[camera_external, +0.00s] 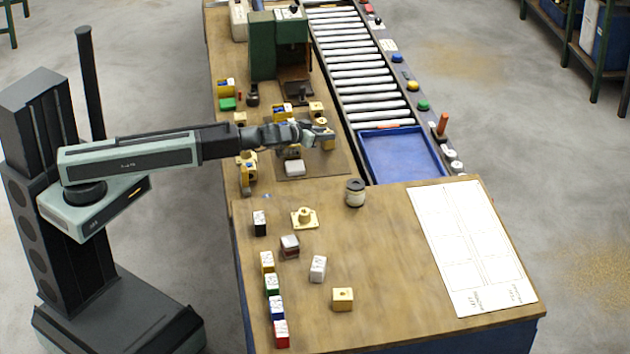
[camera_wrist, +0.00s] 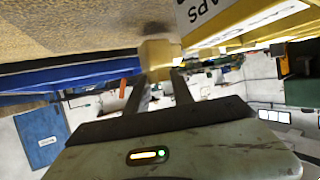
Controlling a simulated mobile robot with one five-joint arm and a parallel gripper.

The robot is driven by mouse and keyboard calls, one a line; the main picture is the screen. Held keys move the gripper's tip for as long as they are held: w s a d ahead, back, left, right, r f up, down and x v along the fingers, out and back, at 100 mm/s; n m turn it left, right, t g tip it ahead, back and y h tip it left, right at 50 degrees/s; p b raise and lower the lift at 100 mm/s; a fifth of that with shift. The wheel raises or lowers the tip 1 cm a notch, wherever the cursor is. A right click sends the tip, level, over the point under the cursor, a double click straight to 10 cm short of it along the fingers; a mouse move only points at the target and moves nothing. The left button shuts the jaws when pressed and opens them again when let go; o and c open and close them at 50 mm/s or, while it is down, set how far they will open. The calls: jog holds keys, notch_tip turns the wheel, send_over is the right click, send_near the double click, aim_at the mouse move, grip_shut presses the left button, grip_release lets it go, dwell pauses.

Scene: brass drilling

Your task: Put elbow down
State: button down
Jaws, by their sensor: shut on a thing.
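My gripper (camera_external: 318,135) is shut on the elbow, a small brass-coloured fitting, and holds it over the brown mat (camera_external: 335,168) on the workbench. In the external view the elbow (camera_external: 328,137) is small and partly hidden by the jaws. In the wrist view the elbow (camera_wrist: 160,54) sits between the tips of my gripper (camera_wrist: 161,76), blurred; its exact shape is hard to tell. The wrist view is strongly tilted.
A white block (camera_external: 294,167) lies below my wrist. Yellow bins (camera_external: 280,113) and a green drill press (camera_external: 262,50) stand behind. A blue tray (camera_external: 402,160) ends the roller conveyor (camera_external: 350,60). Several blocks, a jar (camera_external: 355,193) and a gridded white sheet (camera_external: 475,245) occupy the front bench.

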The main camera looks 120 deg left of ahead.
notch_tip(320, 180, up, 8)
jog(key=p, duration=0.7)
jog(key=shift+w+r, duration=0.1)
